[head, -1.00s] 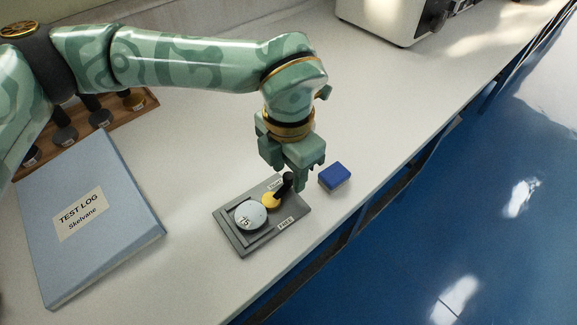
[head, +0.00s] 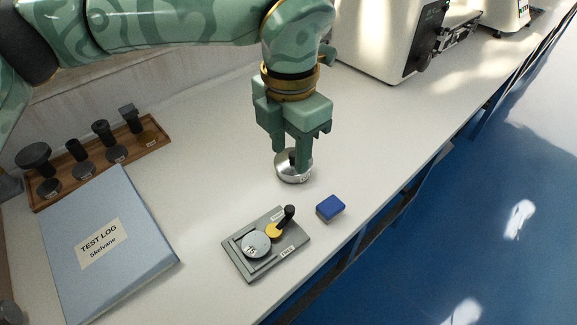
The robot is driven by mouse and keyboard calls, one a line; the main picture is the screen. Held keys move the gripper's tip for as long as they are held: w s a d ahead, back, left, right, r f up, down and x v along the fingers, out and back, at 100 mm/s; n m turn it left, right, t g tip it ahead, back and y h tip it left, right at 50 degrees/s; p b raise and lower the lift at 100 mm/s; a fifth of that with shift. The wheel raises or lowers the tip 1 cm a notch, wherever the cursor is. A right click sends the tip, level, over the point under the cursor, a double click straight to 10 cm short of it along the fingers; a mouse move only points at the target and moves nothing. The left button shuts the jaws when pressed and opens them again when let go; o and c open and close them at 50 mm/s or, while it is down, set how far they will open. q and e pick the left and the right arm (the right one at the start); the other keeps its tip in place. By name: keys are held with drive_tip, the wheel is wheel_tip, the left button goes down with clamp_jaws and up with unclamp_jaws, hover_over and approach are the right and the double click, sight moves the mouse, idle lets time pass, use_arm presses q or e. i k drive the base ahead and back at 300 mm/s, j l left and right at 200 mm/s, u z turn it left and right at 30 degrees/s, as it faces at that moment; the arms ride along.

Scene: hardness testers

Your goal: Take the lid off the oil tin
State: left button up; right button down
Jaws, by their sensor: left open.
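A round, shiny metal tin (head: 290,178) stands on the bench in the middle of the head view, with a small label on its front that I cannot read. It looks like the oil tin, but its lid is mostly hidden behind my gripper's fingers. My left gripper (head: 290,158) points down over the tin and is open, its fingers in front of and above the tin's top. I cannot tell whether the fingers touch it. My right gripper is not in view.
A grey fixture (head: 236,256) with a round disc and a black-knobbed lever lies in front. A blue block (head: 330,207) sits right of it. A blue test log (head: 100,275) and a wooden rack (head: 75,172) of tools are left. A white machine (head: 380,50) stands behind.

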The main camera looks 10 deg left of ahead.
sight(284, 161)
drive_tip(key=k+l, duration=0.15)
drive_tip(key=l, duration=0.2)
drive_tip(key=k+l, duration=0.35)
drive_tip(key=l, duration=0.3)
